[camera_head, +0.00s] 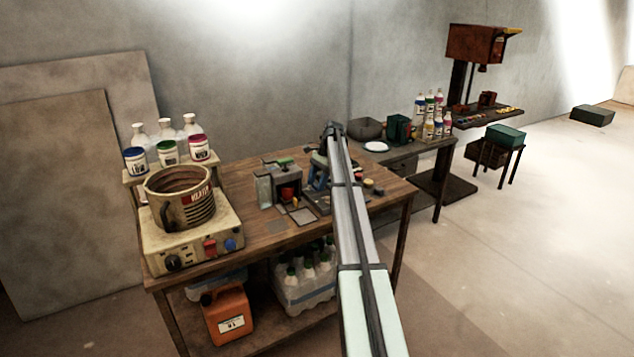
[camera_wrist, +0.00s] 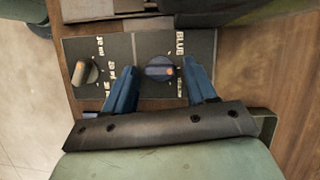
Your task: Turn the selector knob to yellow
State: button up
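In the wrist view, a dark panel (camera_wrist: 207,45) carries two round knobs. In the head view, my gripper (camera_head: 318,174) is over the bench equipment, and the knobs cannot be made out.
The left knob (camera_wrist: 85,74), with a pale pointer, sits near the left finger. In the head view, a hot plate (camera_head: 195,240) with a ribbed pot (camera_head: 168,186) stands at the bench's left. A glass-sided box (camera_head: 264,188) stands left of my gripper. Bare wooden bench (camera_head: 262,242) lies in front.

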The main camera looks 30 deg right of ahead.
jog(key=c, duration=0.9)
jog(key=shift+m, duration=0.3)
jog(key=m, duration=0.2)
jog(key=m+t, duration=0.2)
jog(key=m, duration=0.1)
jog(key=shift+s+m, duration=0.3)
jog(key=shift+s, duration=0.05)
jog(key=m+t, duration=0.1)
jog(key=m, duration=0.1)
jog(key=m+t+h, duration=0.1)
jog(key=m, duration=0.2)
jog(key=shift+s+a+m+h, duration=0.1)
jog(key=shift+a+m+h, duration=0.05)
jog(key=shift+m+h, duration=0.15)
jog(key=o, duration=1.1)
jog(key=shift+c, duration=0.2)
jog(key=shift+r, duration=0.1)
